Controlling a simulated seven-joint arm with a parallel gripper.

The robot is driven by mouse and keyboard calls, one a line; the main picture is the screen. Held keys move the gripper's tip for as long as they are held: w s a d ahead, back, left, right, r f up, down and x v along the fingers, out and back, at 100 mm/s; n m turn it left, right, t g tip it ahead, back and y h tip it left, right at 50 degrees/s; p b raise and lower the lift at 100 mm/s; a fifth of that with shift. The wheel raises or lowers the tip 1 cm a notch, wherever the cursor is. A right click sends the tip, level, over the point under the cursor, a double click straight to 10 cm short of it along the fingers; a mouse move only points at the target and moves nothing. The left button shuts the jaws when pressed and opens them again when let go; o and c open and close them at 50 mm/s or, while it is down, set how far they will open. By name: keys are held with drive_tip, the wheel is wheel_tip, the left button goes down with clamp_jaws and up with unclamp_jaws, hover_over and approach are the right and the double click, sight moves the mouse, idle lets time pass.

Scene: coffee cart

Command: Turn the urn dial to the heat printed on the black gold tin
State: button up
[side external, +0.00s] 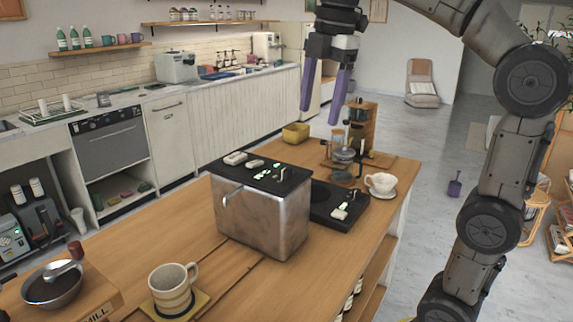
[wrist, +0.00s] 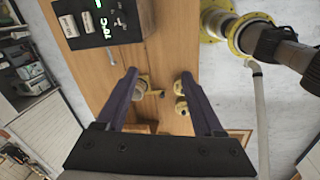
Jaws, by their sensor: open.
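The urn (side external: 262,220) is a brushed metal box on the wooden counter in the side view, with a black top (side external: 262,173) carrying pale blocks, green lit marks and a small upright lever or knob. The wrist view shows a black panel (wrist: 128,22) with two pale blocks, green lit characters and a small dark knob (wrist: 119,18); I cannot tell for sure that it is the urn's top. My gripper (side external: 321,114) is open and empty, high above the counter's far part. It also shows in the wrist view (wrist: 158,75). I cannot make out the black gold tin.
A low black unit (side external: 325,212) stands beside the urn. A white cup (side external: 381,182) on a saucer, a glass coffee maker (side external: 343,158), a wooden rack (side external: 362,118) and a yellow box (side external: 295,133) stand nearby. A striped mug (side external: 172,288) is at the front.

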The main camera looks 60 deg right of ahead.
drive_tip(key=w+d+n+g, duration=0.1)
drive_tip(key=w+d, duration=0.4)
drive_tip(key=w, duration=0.3)
drive_tip(key=g, duration=0.1)
hover_over(286, 168)
wheel_tip(286, 168, down, 5)
drive_tip(key=shift+m, duration=0.3)
wheel_tip(286, 168, down, 13)
drive_tip(key=shift+d+f, duration=0.15)
clamp_jaws()
